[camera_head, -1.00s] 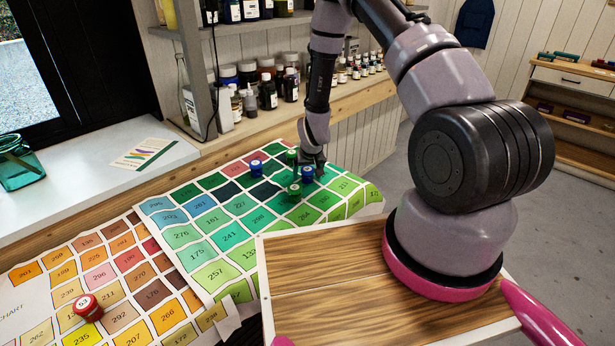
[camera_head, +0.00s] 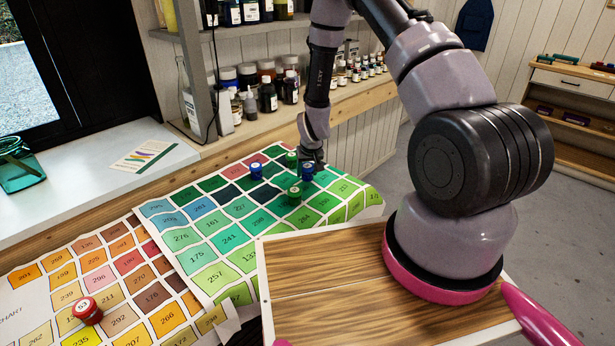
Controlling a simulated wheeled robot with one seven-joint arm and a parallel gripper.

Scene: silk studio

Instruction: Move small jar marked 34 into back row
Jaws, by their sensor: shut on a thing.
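My gripper (camera_head: 312,164) is at the far part of the green colour chart, pointing down. It is shut on a small blue jar (camera_head: 308,173), which shows just below and in front of the fingers. The jar's number is too small to read, and I cannot tell whether its base touches the chart. A green-topped jar (camera_head: 292,157) stands close to its left, and another green jar (camera_head: 294,195) stands nearer to me. A second blue jar (camera_head: 256,171) stands further left. No jar's marking of 34 is readable.
A red jar (camera_head: 87,311) marked 53 stands on the orange chart (camera_head: 30,300) at the left. Shelves (camera_head: 245,128) behind hold several bottles and a row of small jars (camera_head: 365,66). A teal glass jar (camera_head: 18,165) stands on the white sill. The green chart's (camera_head: 212,277) near part is clear.

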